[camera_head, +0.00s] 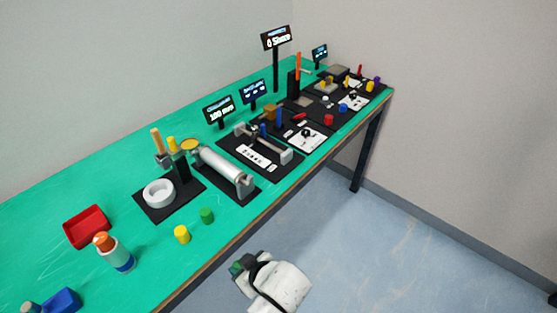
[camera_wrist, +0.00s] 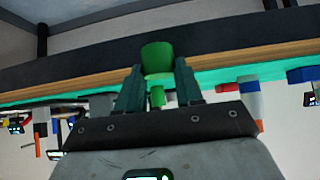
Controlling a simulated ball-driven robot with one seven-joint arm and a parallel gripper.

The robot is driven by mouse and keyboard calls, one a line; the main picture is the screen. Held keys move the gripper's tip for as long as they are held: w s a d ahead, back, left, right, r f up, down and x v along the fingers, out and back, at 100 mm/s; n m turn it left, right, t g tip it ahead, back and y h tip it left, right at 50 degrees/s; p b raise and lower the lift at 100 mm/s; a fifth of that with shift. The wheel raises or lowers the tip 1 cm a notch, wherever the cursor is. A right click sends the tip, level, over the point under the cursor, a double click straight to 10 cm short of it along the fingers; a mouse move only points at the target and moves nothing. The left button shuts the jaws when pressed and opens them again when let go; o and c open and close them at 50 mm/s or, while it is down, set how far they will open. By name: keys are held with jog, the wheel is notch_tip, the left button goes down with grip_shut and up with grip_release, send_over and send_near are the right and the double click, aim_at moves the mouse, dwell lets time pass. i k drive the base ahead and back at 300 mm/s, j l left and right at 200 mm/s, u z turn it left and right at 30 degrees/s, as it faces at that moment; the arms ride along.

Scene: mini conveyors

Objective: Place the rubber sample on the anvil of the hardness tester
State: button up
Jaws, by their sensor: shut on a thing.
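My gripper (camera_head: 238,266) is in front of the table, over the floor, away from the devices. In the wrist view my gripper (camera_wrist: 158,68) is shut on a bright green cylinder (camera_wrist: 157,55), held between the fingertips; I take it for the rubber sample. The hardness tester (camera_head: 294,82) seems to be the black column with an orange lever, near the sign reading "0 Shore" (camera_head: 276,38), far back along the table. A small grey plate (camera_head: 304,102) at its foot may be the anvil; details are too small to tell.
The green table (camera_head: 60,215) runs from near left to far right. Another green cylinder (camera_head: 206,215) and a yellow cylinder (camera_head: 182,234) stand near its front edge. A silver cylinder device (camera_head: 222,166) and a clamp device (camera_head: 262,146) stand before the tester. The floor (camera_head: 390,240) is clear.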

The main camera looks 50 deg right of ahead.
aim_at(304, 102)
jog(key=z, duration=1.4)
jog(key=i+j+z, duration=0.1)
jog(key=j, duration=0.35)
jog(key=i+j+z, duration=0.1)
jog(key=j, duration=0.35)
jog(key=i+j, duration=0.25)
jog(key=j, duration=0.2)
jog(key=i+j+z, duration=0.15)
jog(key=j, duration=0.3)
jog(key=i+j, duration=0.15)
jog(key=i, duration=0.4)
jog(key=i+j, duration=0.2)
jog(key=i, duration=0.35)
